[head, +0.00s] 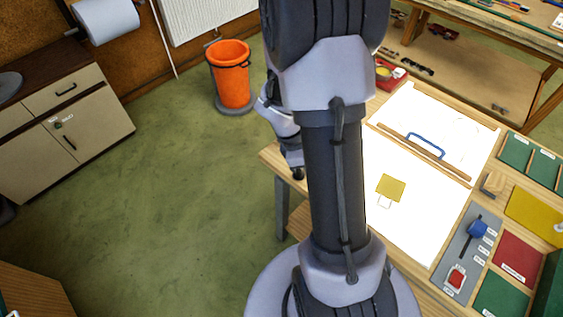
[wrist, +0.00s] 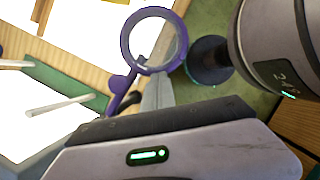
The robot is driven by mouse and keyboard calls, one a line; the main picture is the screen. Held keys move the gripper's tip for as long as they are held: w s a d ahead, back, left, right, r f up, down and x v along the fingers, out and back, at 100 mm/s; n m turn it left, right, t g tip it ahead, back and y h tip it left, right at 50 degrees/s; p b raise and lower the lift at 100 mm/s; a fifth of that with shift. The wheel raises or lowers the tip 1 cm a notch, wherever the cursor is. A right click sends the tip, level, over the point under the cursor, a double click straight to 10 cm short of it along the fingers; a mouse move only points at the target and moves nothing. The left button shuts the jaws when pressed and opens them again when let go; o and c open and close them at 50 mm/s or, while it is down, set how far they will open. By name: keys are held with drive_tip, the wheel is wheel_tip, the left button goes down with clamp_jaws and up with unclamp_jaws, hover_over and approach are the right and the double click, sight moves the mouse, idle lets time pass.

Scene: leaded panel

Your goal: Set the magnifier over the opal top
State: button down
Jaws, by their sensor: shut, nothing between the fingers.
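In the wrist view a purple ring magnifier (wrist: 122,84) shows just beyond my gripper (wrist: 158,88). Its round lens is clear, and its handle runs down to the left. The grey fingers are shut with nothing between them and point at the ring's lower edge; I cannot tell whether they touch it. In the head view my arm hides the magnifier and most of the gripper. A bright white light panel (head: 405,226) lies on the bench with a yellow square (head: 391,187) and a small outlined shape below it. I cannot make out the opal top there.
At right are a grey mat (head: 457,240) with a blue tool (head: 477,231), and green, red and yellow sheets. An orange bin (head: 231,75) stands on the open floor.

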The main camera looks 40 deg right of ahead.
drive_tip(key=d+n, duration=0.2)
drive_tip(key=s+d+n+t, duration=0.1)
drive_tip(key=n, duration=0.1)
drive_tip(key=shift+s+d+h, duration=0.1)
drive_tip(key=shift+d+h, duration=0.25)
drive_tip(key=shift+h, duration=0.05)
drive_tip(key=shift+d+n+t, duration=0.7)
drive_tip(key=shift+d+n, duration=0.55)
drive_tip(key=shift+n, duration=0.35)
